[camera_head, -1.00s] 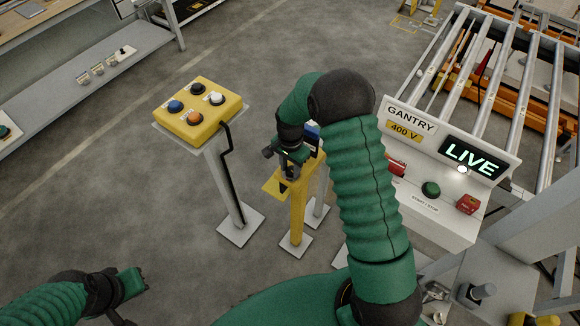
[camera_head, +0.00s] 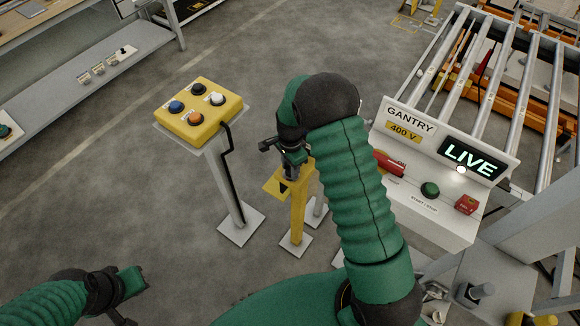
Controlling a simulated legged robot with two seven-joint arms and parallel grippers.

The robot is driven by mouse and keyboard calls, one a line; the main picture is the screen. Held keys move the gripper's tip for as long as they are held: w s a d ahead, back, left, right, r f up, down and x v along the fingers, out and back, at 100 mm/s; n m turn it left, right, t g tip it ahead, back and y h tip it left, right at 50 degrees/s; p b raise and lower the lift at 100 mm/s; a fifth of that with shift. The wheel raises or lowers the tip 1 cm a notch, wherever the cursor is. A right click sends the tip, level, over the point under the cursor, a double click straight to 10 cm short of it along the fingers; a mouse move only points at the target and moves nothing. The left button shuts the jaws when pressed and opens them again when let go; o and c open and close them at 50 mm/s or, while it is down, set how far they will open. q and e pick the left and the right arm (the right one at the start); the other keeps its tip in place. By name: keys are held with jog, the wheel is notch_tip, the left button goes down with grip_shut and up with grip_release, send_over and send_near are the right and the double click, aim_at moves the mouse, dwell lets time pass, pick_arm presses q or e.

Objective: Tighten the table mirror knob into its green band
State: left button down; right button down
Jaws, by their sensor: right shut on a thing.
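My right gripper (camera_head: 292,168) is at the top of a yellow post (camera_head: 299,215), mostly hidden by its own arm. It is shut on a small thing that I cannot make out. A dark bar-like part (camera_head: 268,146) sticks out to the left beside it; I cannot tell whether it belongs to the gripper. A yellow bracket (camera_head: 273,187) with a dark notch juts left from the post just below. No table mirror, knob or green band can be made out. My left gripper (camera_head: 133,281) is low at the left, away from everything; its finger opening is unclear.
A yellow button box (camera_head: 199,112) stands on a grey post to the left. The gantry console (camera_head: 447,150) at right reads LIVE and carries a green button (camera_head: 430,189) and a red one (camera_head: 466,204). Rollers lie behind it. Open floor lies at left.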

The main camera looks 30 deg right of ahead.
jog(key=shift+w+d+r+m, duration=0.15)
jog(key=shift+w+r+m, duration=0.05)
jog(key=shift+m, duration=0.8)
jog(key=c, duration=1.3)
grip_release()
jog(key=o, duration=0.4)
jog(key=shift+s+f, duration=0.1)
jog(key=shift+c, duration=0.2)
notch_tip(320, 180, up, 17)
jog(key=shift+f+b, duration=0.15)
jog(key=shift+b, duration=0.15)
